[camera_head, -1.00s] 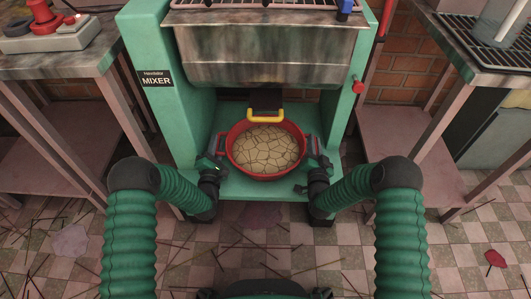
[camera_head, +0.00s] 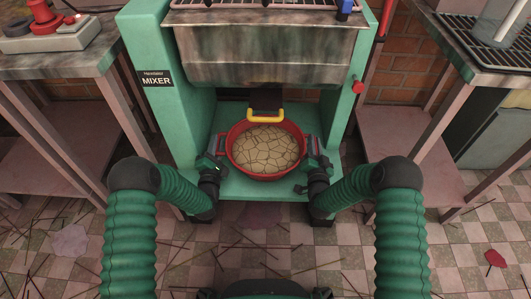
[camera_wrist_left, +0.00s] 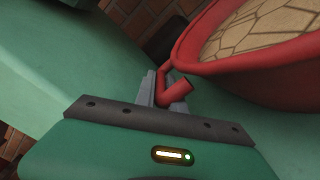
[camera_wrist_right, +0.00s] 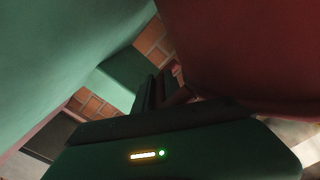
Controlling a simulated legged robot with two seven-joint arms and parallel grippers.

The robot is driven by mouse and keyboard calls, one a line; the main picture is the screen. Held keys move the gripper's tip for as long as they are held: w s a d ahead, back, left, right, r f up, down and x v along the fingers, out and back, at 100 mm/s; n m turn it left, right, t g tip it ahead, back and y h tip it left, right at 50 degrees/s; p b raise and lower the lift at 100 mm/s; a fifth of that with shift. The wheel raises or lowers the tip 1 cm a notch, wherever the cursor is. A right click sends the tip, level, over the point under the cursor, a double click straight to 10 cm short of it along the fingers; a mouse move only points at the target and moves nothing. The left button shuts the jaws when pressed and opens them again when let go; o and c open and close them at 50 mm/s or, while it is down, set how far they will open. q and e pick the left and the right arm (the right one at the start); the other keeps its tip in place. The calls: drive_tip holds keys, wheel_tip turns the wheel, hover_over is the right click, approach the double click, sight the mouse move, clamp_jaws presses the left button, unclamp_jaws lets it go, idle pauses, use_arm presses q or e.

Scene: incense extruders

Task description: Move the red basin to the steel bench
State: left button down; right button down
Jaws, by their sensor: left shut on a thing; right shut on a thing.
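The red basin (camera_head: 236,162) holds a cracked tan mass and sits on the green base of the mixer (camera_head: 190,100). My left gripper (camera_head: 217,160) is at the basin's left side; the left wrist view shows its fingers (camera_wrist_left: 163,92) shut on the basin's red handle (camera_wrist_left: 176,92). My right gripper (camera_head: 314,160) is at the basin's right side, shut on the handle there; the right wrist view is dark, with the basin wall (camera_wrist_right: 250,60) close beside the fingers (camera_wrist_right: 162,92). A steel-topped bench (camera_head: 90,60) stands at the left.
A second bench with a black rack (camera_head: 480,50) stands at the right. The mixer's steel trough (camera_head: 265,58) overhangs behind the basin, with a yellow-edged black part (camera_head: 265,105) at its back rim. Thin sticks litter the tiled floor (camera_head: 260,245).

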drive_tip(key=shift+r, duration=0.15)
